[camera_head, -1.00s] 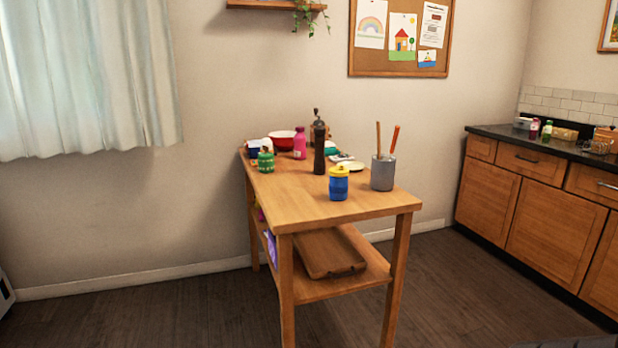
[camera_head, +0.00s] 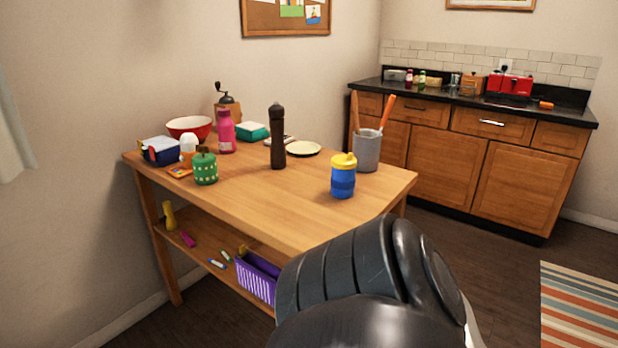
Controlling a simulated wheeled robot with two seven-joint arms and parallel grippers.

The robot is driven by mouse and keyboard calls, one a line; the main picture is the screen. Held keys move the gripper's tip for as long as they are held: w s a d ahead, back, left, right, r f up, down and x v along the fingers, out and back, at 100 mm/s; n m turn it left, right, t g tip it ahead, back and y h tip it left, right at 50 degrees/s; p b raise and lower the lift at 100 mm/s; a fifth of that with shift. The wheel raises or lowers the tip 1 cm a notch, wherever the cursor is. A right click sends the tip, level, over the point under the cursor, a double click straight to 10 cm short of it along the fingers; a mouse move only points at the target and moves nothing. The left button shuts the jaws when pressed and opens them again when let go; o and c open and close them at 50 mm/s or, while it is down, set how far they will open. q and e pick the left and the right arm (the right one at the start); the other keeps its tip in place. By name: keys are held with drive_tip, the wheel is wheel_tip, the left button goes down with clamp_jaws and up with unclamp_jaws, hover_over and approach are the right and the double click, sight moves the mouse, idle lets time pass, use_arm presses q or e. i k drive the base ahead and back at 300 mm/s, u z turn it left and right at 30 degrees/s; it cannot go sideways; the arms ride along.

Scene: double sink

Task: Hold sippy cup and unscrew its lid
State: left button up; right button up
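The sippy cup (camera_head: 342,182) stands upright on the wooden table, near its right end. Its body is blue with a lighter band, and its yellow lid (camera_head: 343,161) with a spout sits on top. A dark part of my own arm fills the bottom middle of the head view, in front of the table's near edge and apart from the cup. Neither of my grippers shows in this view.
On the wooden table (camera_head: 290,208), a grey utensil holder (camera_head: 367,151) stands close behind the cup. A dark pepper mill (camera_head: 277,138), green jar (camera_head: 205,168), pink bottle (camera_head: 226,132) and red bowl (camera_head: 190,126) stand further left. The tabletop left of the cup is clear.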

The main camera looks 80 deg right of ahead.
sight(342, 183)
drive_tip(key=z, duration=2.25)
